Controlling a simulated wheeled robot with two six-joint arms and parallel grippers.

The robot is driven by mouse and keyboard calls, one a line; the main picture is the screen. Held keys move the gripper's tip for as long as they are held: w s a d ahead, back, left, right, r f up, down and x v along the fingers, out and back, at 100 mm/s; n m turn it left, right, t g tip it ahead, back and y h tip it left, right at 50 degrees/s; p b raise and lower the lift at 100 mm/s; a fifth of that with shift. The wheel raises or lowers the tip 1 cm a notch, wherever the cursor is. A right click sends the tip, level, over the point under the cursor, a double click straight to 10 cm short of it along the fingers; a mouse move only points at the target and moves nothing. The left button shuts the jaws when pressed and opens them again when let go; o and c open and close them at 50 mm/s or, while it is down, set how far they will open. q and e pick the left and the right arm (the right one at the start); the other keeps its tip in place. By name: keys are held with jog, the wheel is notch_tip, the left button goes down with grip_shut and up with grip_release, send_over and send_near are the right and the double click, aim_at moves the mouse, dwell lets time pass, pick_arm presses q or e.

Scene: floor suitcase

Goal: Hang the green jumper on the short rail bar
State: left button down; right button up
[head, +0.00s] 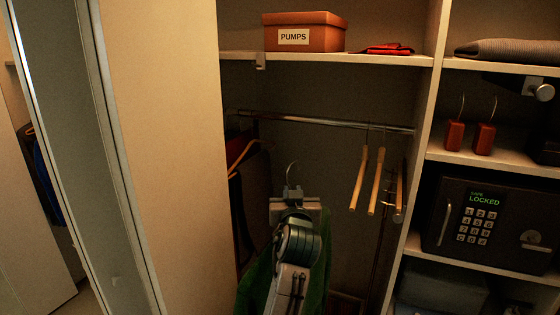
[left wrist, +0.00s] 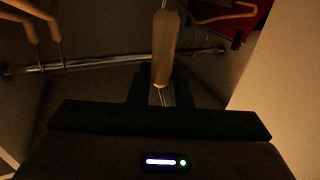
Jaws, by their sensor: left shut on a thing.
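The green jumper (head: 257,278) hangs down on both sides of my left arm in the head view, partly hidden by it. My left gripper (head: 293,203) is shut on the jumper's hanger, whose metal hook (head: 291,172) points up. The short rail bar (head: 325,123) runs across the wardrobe; the hook appears below it and apart from it. In the left wrist view, a wooden hanger part (left wrist: 165,45) stands between the dark jaws (left wrist: 161,90), and the rail (left wrist: 110,62) passes behind. My right gripper is not in view.
Wooden hangers (head: 376,182) hang at the rail's right. A hanger with dark clothing (head: 250,195) hangs at its left. The rail's middle stretch is free. A shelf (head: 390,60) with a PUMPS box (head: 304,33) lies above; an upright panel (head: 416,150) borders the right.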

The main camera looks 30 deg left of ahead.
pick_arm(q)
jog(key=a+r+n+g+y, duration=0.2)
jog(key=a+r+y, duration=0.1)
jog(key=r, duration=0.4)
jog(key=shift+a+r, duration=0.3)
jog(key=shift+r, duration=0.1)
jog(key=shift+s, duration=0.1)
